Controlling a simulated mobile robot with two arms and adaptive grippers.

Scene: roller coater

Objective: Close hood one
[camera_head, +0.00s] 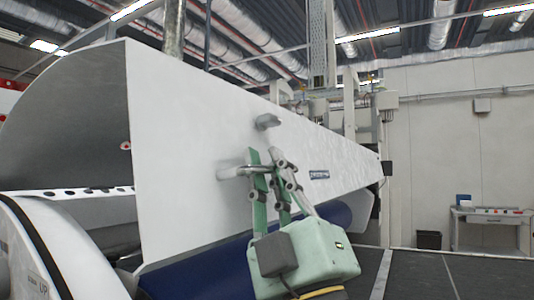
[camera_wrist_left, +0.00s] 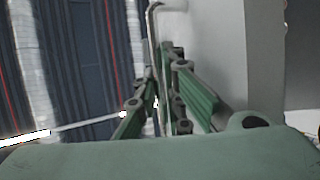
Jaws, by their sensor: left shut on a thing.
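The hood (camera_head: 190,125) is a large white panel with a curved end plate, tilted up over the machine, and its open left side shows the inside. A metal bar handle (camera_head: 232,172) sticks out from its front face. My left gripper (camera_head: 262,165), with green fingers, is shut on this handle. In the left wrist view the gripper (camera_wrist_left: 165,75) closes around the bent handle bar (camera_wrist_left: 153,25). My right gripper is not in view.
A blue roller (camera_head: 200,272) lies under the hood's lower edge. A grey knob (camera_head: 267,122) sits above the handle. A small table (camera_head: 490,213) and a black bin (camera_head: 429,240) stand by the far right wall. Dark floor is clear at the right.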

